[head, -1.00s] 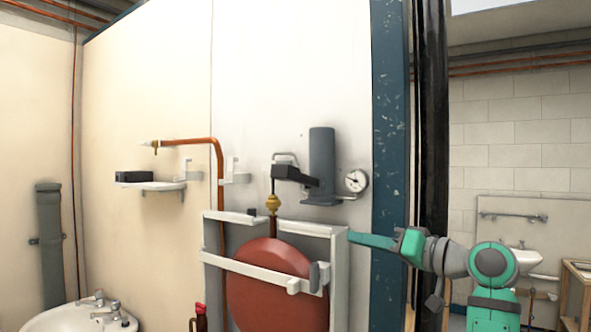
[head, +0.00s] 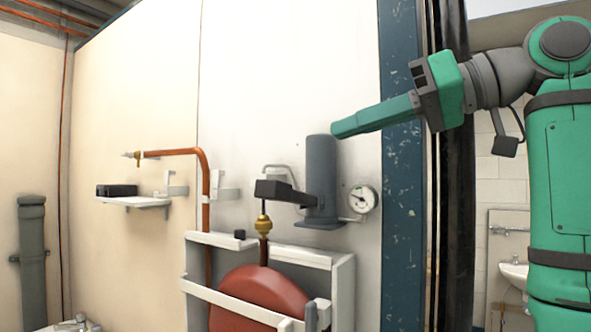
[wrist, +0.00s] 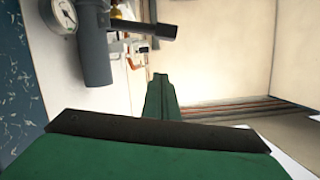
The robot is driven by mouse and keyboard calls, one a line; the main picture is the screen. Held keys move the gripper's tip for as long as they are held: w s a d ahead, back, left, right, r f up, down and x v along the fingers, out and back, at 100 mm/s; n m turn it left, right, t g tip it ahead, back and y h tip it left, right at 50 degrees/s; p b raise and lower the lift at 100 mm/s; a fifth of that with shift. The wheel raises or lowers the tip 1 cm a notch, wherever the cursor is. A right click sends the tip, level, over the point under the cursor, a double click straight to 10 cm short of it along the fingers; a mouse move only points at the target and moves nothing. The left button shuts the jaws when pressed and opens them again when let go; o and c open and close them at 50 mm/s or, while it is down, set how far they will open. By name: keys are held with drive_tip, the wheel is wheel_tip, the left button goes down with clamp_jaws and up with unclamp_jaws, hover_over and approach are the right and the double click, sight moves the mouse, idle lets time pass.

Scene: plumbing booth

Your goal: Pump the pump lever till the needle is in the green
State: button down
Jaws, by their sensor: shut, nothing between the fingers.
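The pump is a grey upright cylinder (head: 320,178) on the white panel, and it also shows in the wrist view (wrist: 92,50). Its lever (head: 284,193) is a dark bar with a thick black end that sticks out to the left; in the wrist view the lever (wrist: 140,28) points right. The round white gauge (head: 362,199) sits right of the pump, and it also shows in the wrist view (wrist: 62,14). Its thin needle is visible, but I cannot make out a green zone. My green gripper (head: 335,130) is shut and empty, near the pump's top, apart from the lever.
A white frame (head: 340,280) around a red round tank (head: 258,300) stands below the pump. A copper pipe (head: 205,190) and a small shelf (head: 133,201) are to the left. A blue post (head: 400,170) stands right of the panel, behind my arm.

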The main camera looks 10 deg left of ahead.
hover_over(293, 195)
drive_tip(key=s, duration=0.2)
wheel_tip(293, 195, down, 3)
drive_tip(key=shift+s+d+f, duration=0.15)
drive_tip(key=shift+s+f, duration=0.05)
drive_tip(key=shift+f, duration=0.65)
drive_tip(key=shift+s+d+f, duration=0.15)
drive_tip(key=shift+f, duration=0.65)
drive_tip(key=shift+a, duration=0.1)
